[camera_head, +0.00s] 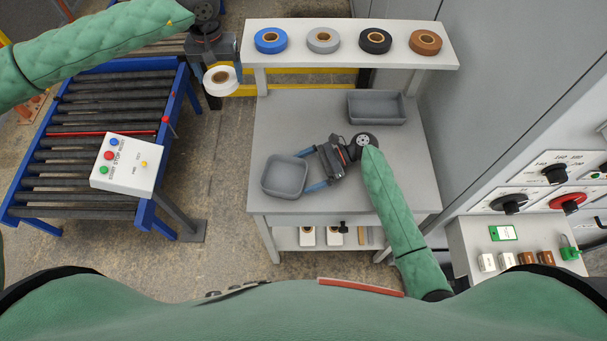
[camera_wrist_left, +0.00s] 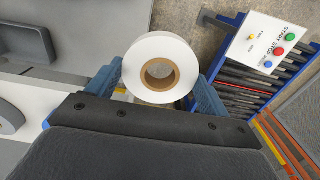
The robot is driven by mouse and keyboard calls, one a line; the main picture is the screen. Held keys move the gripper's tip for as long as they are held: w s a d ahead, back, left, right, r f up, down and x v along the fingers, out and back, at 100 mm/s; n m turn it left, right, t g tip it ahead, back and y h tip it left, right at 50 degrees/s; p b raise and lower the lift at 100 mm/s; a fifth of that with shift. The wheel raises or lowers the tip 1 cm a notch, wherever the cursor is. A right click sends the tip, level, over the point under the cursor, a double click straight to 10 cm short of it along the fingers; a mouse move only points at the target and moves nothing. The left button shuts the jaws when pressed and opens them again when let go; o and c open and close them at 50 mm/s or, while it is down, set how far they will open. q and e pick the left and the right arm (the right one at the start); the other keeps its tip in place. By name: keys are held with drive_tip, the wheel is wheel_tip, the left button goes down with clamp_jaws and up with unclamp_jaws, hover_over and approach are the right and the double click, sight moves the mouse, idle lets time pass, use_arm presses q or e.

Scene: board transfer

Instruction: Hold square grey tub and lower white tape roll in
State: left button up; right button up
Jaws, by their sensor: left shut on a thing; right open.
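The white tape roll (camera_head: 220,80) is held by my left gripper (camera_head: 218,72), left of the raised shelf and above the floor. In the left wrist view the white tape roll (camera_wrist_left: 160,68) sits between the two fingers of the left gripper (camera_wrist_left: 162,85), its brown core facing the camera. The square grey tub (camera_head: 285,176) stands on the table near its left front edge and looks empty. My right gripper (camera_head: 318,168) is open at the tub's right side, with a blue finger on either side of the tub's right end. I cannot tell whether the fingers touch it.
A grey rectangular tray (camera_head: 376,108) stands at the table's back right. The raised white shelf (camera_head: 300,55) holds blue, grey, black and brown tape rolls. A roller conveyor (camera_head: 85,120) with a button box (camera_head: 127,163) stands at left. The table's (camera_head: 290,120) back left is clear.

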drive_tip(key=shift+a, duration=0.2)
clamp_jaws()
drive_tip(key=c, duration=0.6)
unclamp_jaws()
